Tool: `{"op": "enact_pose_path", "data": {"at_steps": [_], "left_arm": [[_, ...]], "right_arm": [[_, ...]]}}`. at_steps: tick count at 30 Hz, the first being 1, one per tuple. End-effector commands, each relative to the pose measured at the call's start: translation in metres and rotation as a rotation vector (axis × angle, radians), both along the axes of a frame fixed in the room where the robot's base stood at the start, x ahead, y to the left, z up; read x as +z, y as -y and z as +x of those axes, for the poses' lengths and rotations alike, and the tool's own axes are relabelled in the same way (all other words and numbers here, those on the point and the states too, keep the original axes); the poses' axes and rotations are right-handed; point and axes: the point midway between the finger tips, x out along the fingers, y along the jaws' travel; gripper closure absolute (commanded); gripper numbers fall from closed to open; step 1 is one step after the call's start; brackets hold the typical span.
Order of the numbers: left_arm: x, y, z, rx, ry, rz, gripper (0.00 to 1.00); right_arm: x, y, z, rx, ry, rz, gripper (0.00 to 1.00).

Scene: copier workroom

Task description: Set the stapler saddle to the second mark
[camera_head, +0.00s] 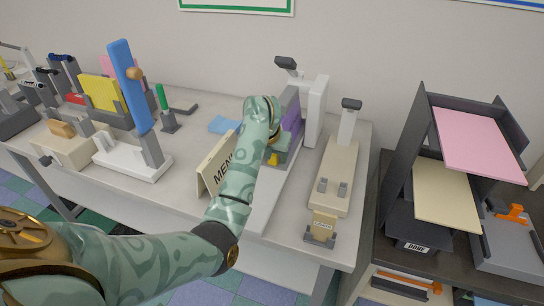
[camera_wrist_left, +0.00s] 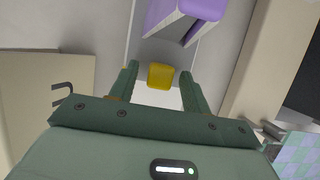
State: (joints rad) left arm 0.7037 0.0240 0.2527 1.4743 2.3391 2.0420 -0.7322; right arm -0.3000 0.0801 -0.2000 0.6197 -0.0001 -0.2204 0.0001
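The stapler (camera_head: 315,110) stands at the back right of the table, with a grey upright and a dark-topped lever. A purple angled piece (camera_head: 292,119), perhaps the saddle, sits beside its upright; it also shows at the top of the left wrist view (camera_wrist_left: 205,8). A small yellow block (camera_wrist_left: 160,76) lies just in front of the purple piece. My left gripper (camera_wrist_left: 160,80) is open, its fingers on either side of the yellow block with gaps showing. In the head view my left forearm hides much of this spot. I cannot make out any marks. My right gripper is not in view.
A MENU card (camera_head: 216,165) stands left of my forearm. A beige device (camera_head: 337,175) with a lever stands to the right. A blue-armed device (camera_head: 130,85) is further left. A dark shelf (camera_head: 400,135) with pink paper (camera_head: 480,143) stands beyond the table's right edge.

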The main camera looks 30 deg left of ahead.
Motion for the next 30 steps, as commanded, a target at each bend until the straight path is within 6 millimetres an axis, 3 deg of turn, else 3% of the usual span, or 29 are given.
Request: {"op": "enact_pose_path", "data": {"at_steps": [7,11,24,30], "left_arm": [[0.000,0.000,-0.001,0.001,-0.003,-0.001,0.53],[0.013,0.001,-0.005,0.002,-0.001,-0.001,0.53],[0.120,0.011,-0.045,0.000,0.002,0.000,0.53],[0.145,0.014,-0.057,0.000,-0.001,0.000,0.53]], "right_arm": [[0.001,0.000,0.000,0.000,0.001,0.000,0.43],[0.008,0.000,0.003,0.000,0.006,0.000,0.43],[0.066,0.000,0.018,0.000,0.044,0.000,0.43],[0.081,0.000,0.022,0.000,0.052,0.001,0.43]]}}
